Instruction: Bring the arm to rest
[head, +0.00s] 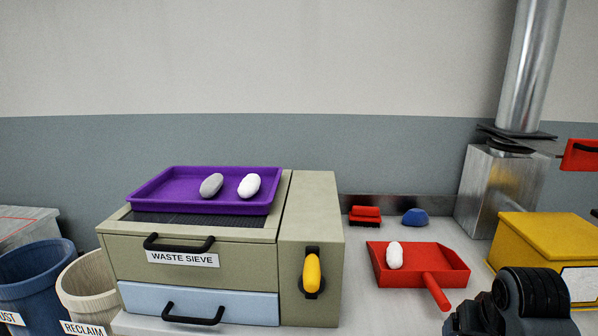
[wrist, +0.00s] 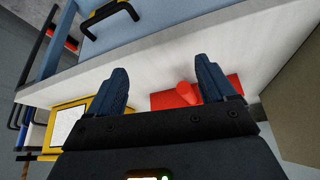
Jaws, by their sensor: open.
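My gripper (wrist: 163,75) shows in the wrist view with its two dark blue fingers spread wide and nothing between the tips. The red dustpan (wrist: 163,101) is partly hidden behind the fingers there. In the head view a dark part of my arm (head: 525,300) shows at the lower right, in front of the yellow box (head: 535,235) and to the right of the red dustpan (head: 440,262); the fingertips cannot be made out there. A white tuft (head: 395,256) lies in the dustpan.
A waste sieve (head: 130,245) bears a purple tray (head: 165,192) with a grey tuft (head: 211,186) and a white tuft (head: 249,186). Red (head: 365,216) and blue (head: 415,217) items lie behind the dustpan. A metal duct (head: 525,65) rises at right; bins (head: 35,275) stand left.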

